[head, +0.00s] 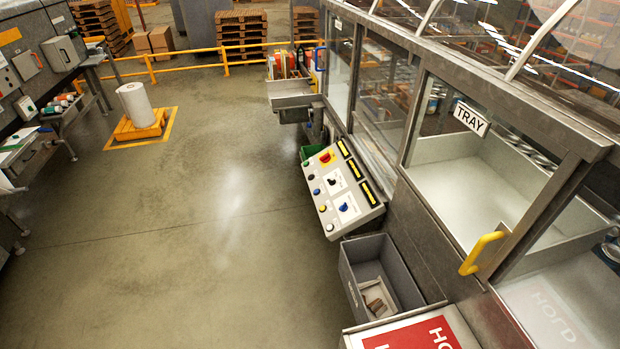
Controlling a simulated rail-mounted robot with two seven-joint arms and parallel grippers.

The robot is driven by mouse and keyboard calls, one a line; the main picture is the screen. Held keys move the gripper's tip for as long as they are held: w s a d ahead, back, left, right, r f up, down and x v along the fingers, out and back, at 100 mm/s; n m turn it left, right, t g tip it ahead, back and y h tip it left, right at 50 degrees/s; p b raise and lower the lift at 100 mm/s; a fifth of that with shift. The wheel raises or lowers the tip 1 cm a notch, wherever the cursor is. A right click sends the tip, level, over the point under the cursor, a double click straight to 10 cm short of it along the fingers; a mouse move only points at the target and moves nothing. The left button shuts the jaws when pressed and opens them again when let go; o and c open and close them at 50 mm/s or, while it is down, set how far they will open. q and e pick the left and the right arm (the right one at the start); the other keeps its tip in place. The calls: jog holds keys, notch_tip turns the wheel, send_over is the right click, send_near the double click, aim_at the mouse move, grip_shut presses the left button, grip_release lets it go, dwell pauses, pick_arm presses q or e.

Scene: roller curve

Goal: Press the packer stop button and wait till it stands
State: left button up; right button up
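A sloped control panel (352,209) stands on the near side of the packer machine, in the middle of the head view. The panel also carries a black rotary knob (332,182), a blue rotary knob (344,208), several small coloured buttons and dark displays with yellow figures (355,168). The labels are too small to read. I cannot tell from this frame whether the machine is running. Neither of my grippers shows in the head view.
A clear guard door marked TRAY (471,119) has a yellow handle (482,253). A grey bin (352,283) and a red HOLD sign (412,335) sit below the panel. A yellow rail (190,59) and white roll (136,103) stand farther back. The floor left of the panel is clear.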

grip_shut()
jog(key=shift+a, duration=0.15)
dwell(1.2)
